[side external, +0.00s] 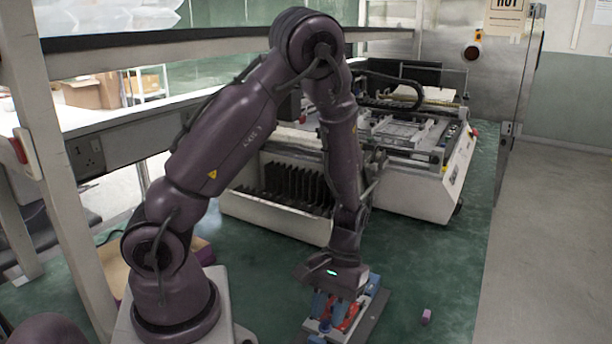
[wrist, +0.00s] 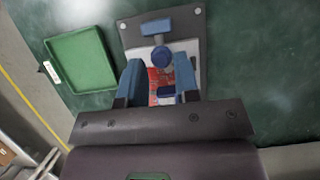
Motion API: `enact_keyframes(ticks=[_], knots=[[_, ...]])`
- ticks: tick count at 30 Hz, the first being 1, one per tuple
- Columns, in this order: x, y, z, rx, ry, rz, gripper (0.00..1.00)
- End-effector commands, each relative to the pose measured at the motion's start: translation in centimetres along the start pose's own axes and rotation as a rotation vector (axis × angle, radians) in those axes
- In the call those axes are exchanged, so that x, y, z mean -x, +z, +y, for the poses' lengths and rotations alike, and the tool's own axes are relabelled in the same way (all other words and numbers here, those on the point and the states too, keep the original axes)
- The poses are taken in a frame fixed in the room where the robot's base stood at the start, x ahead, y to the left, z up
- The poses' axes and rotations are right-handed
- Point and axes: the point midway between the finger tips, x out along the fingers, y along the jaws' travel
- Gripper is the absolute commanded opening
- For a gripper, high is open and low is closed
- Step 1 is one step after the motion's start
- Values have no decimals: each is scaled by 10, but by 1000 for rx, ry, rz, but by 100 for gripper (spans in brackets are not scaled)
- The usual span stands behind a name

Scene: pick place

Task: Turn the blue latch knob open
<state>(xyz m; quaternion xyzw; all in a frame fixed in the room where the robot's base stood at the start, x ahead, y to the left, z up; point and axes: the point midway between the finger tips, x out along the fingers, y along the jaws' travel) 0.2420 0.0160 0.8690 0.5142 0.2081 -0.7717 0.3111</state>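The blue latch knob (wrist: 162,57) is round and sits on a white and dark grey mounted plate in the wrist view. A blue bar (wrist: 156,27) lies beyond it near the plate's far end. My gripper (wrist: 159,62) has its two blue fingers spread apart, one on each side of the knob in the picture. I cannot tell whether either finger touches it. A red panel (wrist: 160,82) shows between the fingers, partly hidden by them.
A green tray (wrist: 81,60) lies left of the plate in the wrist view. A small purple block (side external: 426,316) is on the green floor to the right in the side external view. A large white machine (side external: 415,190) stands behind the arm. Floor right of the plate is mostly clear.

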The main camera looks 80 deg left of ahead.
Motion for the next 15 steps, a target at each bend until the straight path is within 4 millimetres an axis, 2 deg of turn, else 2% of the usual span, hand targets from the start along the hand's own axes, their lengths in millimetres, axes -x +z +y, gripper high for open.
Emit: enact_keyframes(ticks=[1,15], knots=[[13,-1,0,3,8,8,29],[108,-1,-1,12,10,7,29]])
